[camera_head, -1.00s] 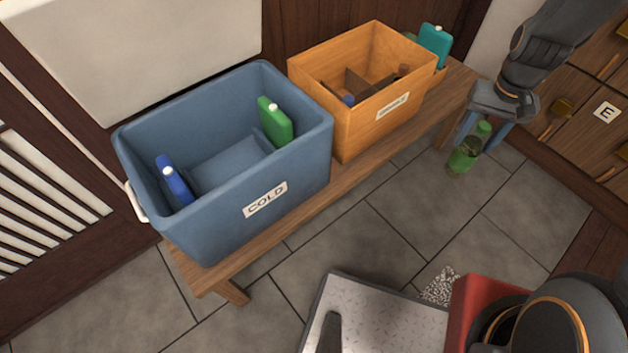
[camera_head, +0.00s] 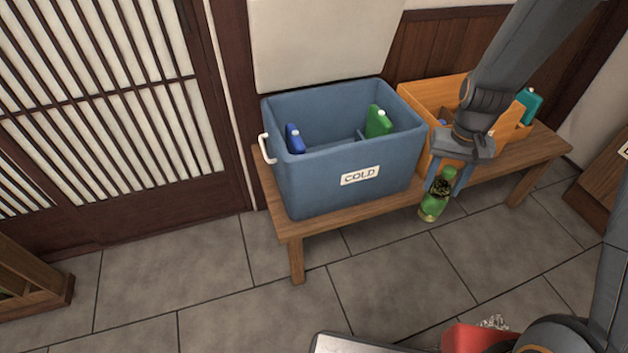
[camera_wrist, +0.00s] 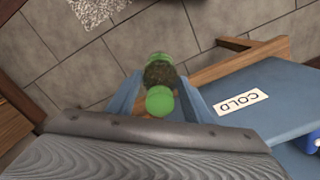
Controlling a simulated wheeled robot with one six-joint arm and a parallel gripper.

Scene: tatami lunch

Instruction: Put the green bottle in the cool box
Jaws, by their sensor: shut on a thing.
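The green bottle (camera_head: 434,199) hangs upright in my gripper (camera_head: 446,180), which is shut on its upper part. The bottle is in front of the bench, to the right of the cool box. In the wrist view the bottle (camera_wrist: 159,84) sits between the blue fingers of my gripper (camera_wrist: 160,92), its green cap towards the camera. The cool box (camera_head: 290,180) is a blue open-topped tub marked COLD, standing on the bench. It also shows in the wrist view (camera_wrist: 262,80). A blue item (camera_head: 294,139) and a green item (camera_head: 379,122) stand inside it.
The wooden bench (camera_head: 345,207) carries the cool box and an orange crate (camera_head: 421,96), partly hidden by my arm. A teal item (camera_head: 530,104) shows at the crate's right. A slatted door (camera_head: 110,105) stands at left. The tiled floor (camera_head: 250,305) in front is clear.

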